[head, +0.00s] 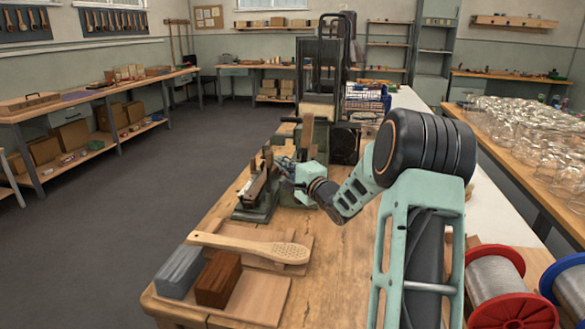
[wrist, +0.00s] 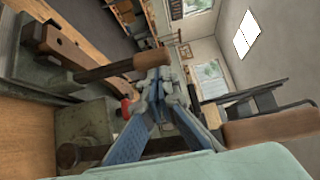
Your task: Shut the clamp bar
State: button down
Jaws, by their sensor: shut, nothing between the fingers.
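The clamp fixture (head: 257,195) stands on the wooden workbench, with a long wooden piece along its top. In the wrist view a dark bar with a brown wooden handle (wrist: 125,68) reaches from the fixture towards my fingers; it looks like the clamp bar. My gripper (head: 284,165) is at the right side of the fixture. In the wrist view my gripper (wrist: 152,75) is shut and empty, its tips at the end of the handle. I cannot tell whether they touch it. My fingers hide part of what lies behind.
A paddle-shaped wooden brush back with holes (head: 250,245) lies on boards in front of the fixture. A grey block (head: 180,271) and a brown block (head: 219,279) stand nearer. A tall machine (head: 320,85) stands behind. Wire spools (head: 494,280) are at the right.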

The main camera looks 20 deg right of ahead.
jog(key=shift+w+a+r, duration=0.1)
jog(key=shift+a, duration=0.05)
dwell(0.3)
jog(key=w+a+r+n+g+p, duration=0.1)
jog(key=p, duration=0.2)
jog(key=shift+a+r+p, duration=0.1)
jog(key=shift+a+p, duration=0.1)
jog(key=shift+p, duration=0.1)
jog(key=w+a+f+n+g+h, duration=0.7)
jog(key=w+a+f+g, duration=0.1)
jog(key=a, duration=0.4)
jog(key=shift+w+a+f+n+g+h, duration=0.2)
jog(key=shift+a+f+n+g+h, duration=0.25)
jog(key=shift+f, duration=0.35)
jog(key=shift+f, duration=0.15)
